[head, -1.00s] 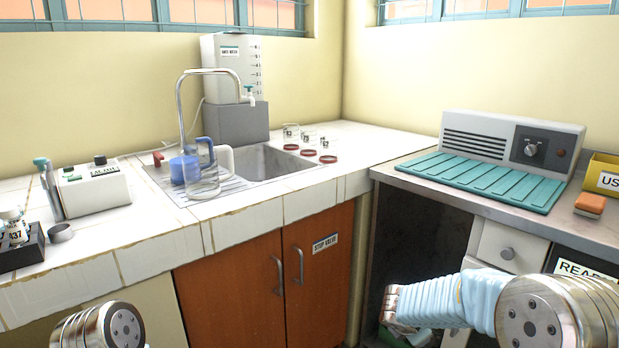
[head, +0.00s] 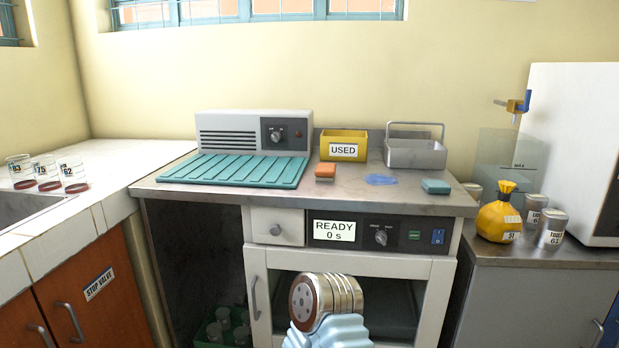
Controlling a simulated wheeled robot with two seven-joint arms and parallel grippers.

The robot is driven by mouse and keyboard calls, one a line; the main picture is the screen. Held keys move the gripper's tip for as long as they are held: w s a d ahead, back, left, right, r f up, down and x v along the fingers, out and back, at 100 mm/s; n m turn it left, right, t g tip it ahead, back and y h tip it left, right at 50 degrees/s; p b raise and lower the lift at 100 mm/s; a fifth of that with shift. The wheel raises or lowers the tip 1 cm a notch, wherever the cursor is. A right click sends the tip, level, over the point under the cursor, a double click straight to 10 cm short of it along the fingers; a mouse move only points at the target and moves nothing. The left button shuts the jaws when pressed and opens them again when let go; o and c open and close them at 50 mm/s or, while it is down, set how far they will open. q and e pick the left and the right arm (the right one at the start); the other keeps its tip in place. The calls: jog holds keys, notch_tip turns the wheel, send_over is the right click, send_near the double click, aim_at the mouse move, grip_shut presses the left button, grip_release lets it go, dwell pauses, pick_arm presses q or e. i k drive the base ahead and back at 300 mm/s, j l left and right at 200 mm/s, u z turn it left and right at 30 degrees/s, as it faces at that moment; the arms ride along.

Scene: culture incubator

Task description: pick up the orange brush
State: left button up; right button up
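The orange brush (head: 325,170) is a small block with an orange top and a paler underside. It lies on the grey worktop in the middle of the head view, just in front of the yellow bin labelled USED (head: 343,146). Nothing covers it. Neither of my grippers is in view. Only a metal joint and blue sleeve of one of my arms show at the bottom middle, below the worktop edge.
A teal ribbed mat (head: 238,171) lies left of the brush, before a grey box with a knob (head: 254,130). To the right are a blue patch (head: 380,180), a metal caddy (head: 415,152) and a teal block (head: 436,186). The incubator front (head: 355,262) is below.

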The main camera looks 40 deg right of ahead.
aim_at(324, 172)
jog(key=z, duration=1.3)
